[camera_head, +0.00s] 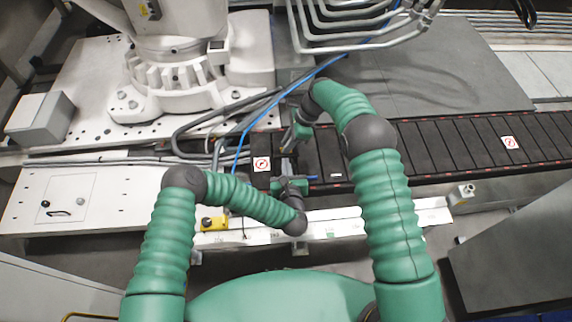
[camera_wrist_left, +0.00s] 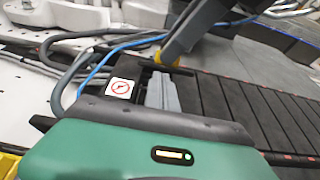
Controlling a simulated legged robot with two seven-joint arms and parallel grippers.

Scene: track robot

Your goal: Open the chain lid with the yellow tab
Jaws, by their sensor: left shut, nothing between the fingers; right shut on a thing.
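The black chain cover (camera_head: 440,150) runs across the picture, made of many slats. It also shows in the left wrist view (camera_wrist_left: 245,110). In the left wrist view, the yellow tab (camera_wrist_left: 172,65) shows at the chain's left end, at the tip of the dark grey fingers of my right gripper (camera_wrist_left: 176,52), which are shut on it. My right gripper (camera_head: 288,147) comes down from above in the head view. My left gripper (camera_head: 288,166) is shut and empty just in front of it, its grey fingers (camera_wrist_left: 160,80) low over the chain. Whether the lid is raised is hidden.
A warning label (camera_head: 262,164) lies left of the grippers. Black hoses and a blue cable (camera_head: 247,130) run close by at the left. A white robot base (camera_head: 180,75) stands behind. A yellow box (camera_head: 214,223) sits on the front ledge.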

